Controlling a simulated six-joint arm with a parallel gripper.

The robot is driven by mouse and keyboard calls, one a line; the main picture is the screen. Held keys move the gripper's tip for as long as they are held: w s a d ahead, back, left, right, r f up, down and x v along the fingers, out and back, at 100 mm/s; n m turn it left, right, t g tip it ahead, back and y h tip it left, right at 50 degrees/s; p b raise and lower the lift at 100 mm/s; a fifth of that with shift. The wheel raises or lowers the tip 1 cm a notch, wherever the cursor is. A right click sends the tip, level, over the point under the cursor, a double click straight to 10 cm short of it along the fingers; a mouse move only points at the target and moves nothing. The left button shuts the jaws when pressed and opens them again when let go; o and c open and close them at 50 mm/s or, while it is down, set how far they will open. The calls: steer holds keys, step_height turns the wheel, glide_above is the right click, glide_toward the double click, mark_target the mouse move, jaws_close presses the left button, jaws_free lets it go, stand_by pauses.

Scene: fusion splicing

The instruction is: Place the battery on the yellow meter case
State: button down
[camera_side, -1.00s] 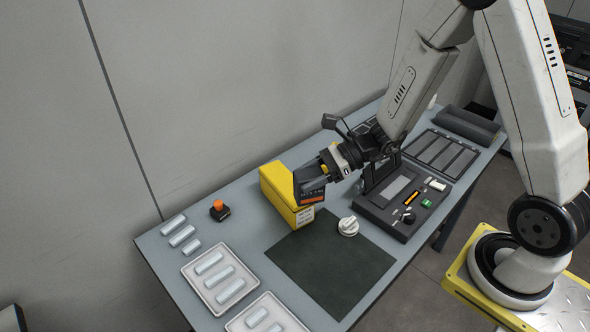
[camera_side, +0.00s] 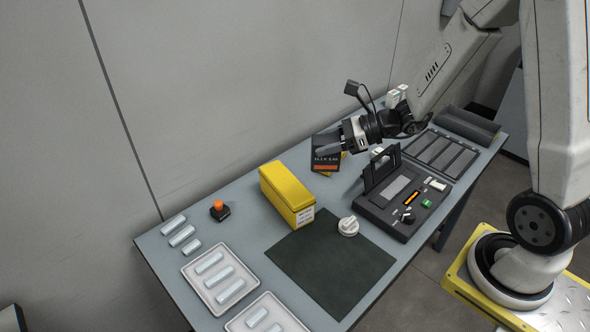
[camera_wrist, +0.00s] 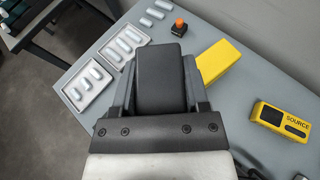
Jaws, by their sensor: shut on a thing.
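The battery (camera_side: 325,148), a dark block with an orange stripe and white lettering, is held in my gripper (camera_side: 335,146). In the wrist view the battery (camera_wrist: 161,80) is a black block clamped between the two fingers. The long yellow case (camera_side: 286,192) lies on the table to the left of and below the battery in the side view, apart from it. In the wrist view the case (camera_wrist: 222,58) is partly hidden behind the right finger. A smaller yellow unit marked SOURCE (camera_wrist: 283,121) lies to the right; in the side view it shows only partly behind the battery.
A dark mat (camera_side: 330,260) and white knob (camera_side: 348,226) lie in front of the case. A splicer with a raised lid (camera_side: 395,200) stands at right. An orange-topped button (camera_side: 219,209) and trays of white cylinders (camera_side: 240,290) are at left.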

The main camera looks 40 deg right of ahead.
steer(key=w+f, duration=0.8)
steer(key=w, duration=0.4)
steer(key=shift+w+f, duration=0.2)
steer(key=shift+f, duration=0.2)
steer(key=shift+a, duration=0.1)
steer(key=shift+w+f, duration=0.25)
steer(key=shift+f, duration=1.6)
steer(key=shift+f, duration=0.1)
steer(key=shift+c, duration=0.4)
jaws_free()
